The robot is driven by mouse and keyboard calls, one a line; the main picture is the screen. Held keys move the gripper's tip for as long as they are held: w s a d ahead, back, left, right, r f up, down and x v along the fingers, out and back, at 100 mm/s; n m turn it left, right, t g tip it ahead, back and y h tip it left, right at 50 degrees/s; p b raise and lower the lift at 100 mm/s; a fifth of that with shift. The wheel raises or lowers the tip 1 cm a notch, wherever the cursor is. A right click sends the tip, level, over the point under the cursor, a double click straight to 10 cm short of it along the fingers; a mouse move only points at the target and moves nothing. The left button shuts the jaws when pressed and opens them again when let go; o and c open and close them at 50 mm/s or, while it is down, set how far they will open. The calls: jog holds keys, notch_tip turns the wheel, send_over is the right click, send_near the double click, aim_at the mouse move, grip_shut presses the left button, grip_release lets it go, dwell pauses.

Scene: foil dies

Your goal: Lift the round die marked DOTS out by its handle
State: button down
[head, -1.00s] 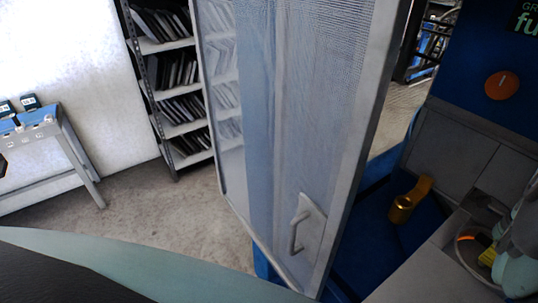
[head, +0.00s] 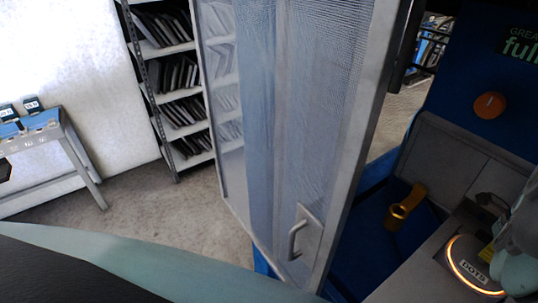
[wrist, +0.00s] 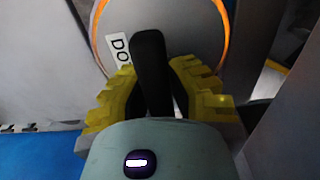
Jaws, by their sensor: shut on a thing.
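The round die marked DOTS (head: 466,252) shows at the lower right of the head view, its label readable and an orange glowing ring along its rim. In the wrist view the die's grey face (wrist: 185,28) fills the top, with the label partly covered by its black handle (wrist: 150,75). My gripper (wrist: 150,85) has its yellow fingers closed on both sides of this handle. In the head view my gripper (head: 490,250) partly hides the die and handle. I cannot tell whether the die is fully clear of the grey surface under it.
A brass cup-like piece with a tab (head: 407,205) stands on the blue floor of the machine. A mesh door with a handle (head: 300,235) stands open to the left. An orange button (head: 490,105) is on the blue panel. A side table (head: 45,135) and shelf rack (head: 170,75) stand farther off.

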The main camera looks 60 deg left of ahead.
jog(key=shift+w+a+r+p, duration=0.1)
jog(key=shift+r+p, duration=5.35)
jog(key=shift+r, duration=0.4)
